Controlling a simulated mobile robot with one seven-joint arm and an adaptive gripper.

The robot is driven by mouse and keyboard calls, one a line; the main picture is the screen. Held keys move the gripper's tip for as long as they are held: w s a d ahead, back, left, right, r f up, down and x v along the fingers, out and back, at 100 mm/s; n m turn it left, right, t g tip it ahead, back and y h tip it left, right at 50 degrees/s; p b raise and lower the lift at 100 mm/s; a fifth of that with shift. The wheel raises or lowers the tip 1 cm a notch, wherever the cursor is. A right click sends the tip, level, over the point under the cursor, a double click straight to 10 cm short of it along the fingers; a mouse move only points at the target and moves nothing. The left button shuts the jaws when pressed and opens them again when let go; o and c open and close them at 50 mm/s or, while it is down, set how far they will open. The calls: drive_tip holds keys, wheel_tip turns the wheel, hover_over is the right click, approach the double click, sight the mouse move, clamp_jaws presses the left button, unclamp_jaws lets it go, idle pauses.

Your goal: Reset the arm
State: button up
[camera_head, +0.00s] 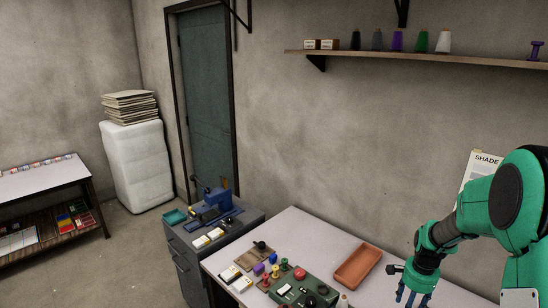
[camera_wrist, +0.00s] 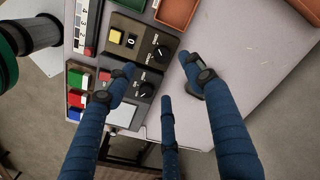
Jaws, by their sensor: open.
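My green arm reaches in from the right in the head view, with my gripper (camera_head: 411,297) pointing down over the table's near part, partly cut off by the bottom edge. In the wrist view my gripper (camera_wrist: 165,85) shows blue fingers spread apart, with nothing between them. Below the fingers is a dark control panel (camera_wrist: 150,50) with a yellow button and black knobs. The gripper is open, empty and apart from the table top.
A white table (camera_head: 296,225) carries an orange tray (camera_head: 357,265), a green box with a red knob (camera_head: 301,273) and several small coloured pieces. A grey cabinet (camera_head: 190,250) with a blue machine (camera_head: 212,203) stands left. A shelf (camera_head: 470,60) of thread spools hangs above.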

drive_tip(key=s+a+r+n+t, duration=0.1)
drive_tip(key=s+a+r+n, duration=0.25)
drive_tip(key=a+r, duration=0.55)
drive_tip(key=s+a+r+n+t, duration=0.1)
drive_tip(key=s+a+r+n, duration=0.3)
drive_tip(key=r, duration=0.9)
drive_tip(key=s+a+r+n+t, duration=0.1)
drive_tip(key=s+a+r+n, duration=0.2)
drive_tip(key=s+a, duration=0.3)
drive_tip(key=s+a+r+n+t, duration=0.2)
drive_tip(key=s+a+r, duration=0.4)
drive_tip(key=s, duration=0.8)
drive_tip(key=shift+r+n, duration=0.15)
drive_tip(key=shift+n, duration=0.6)
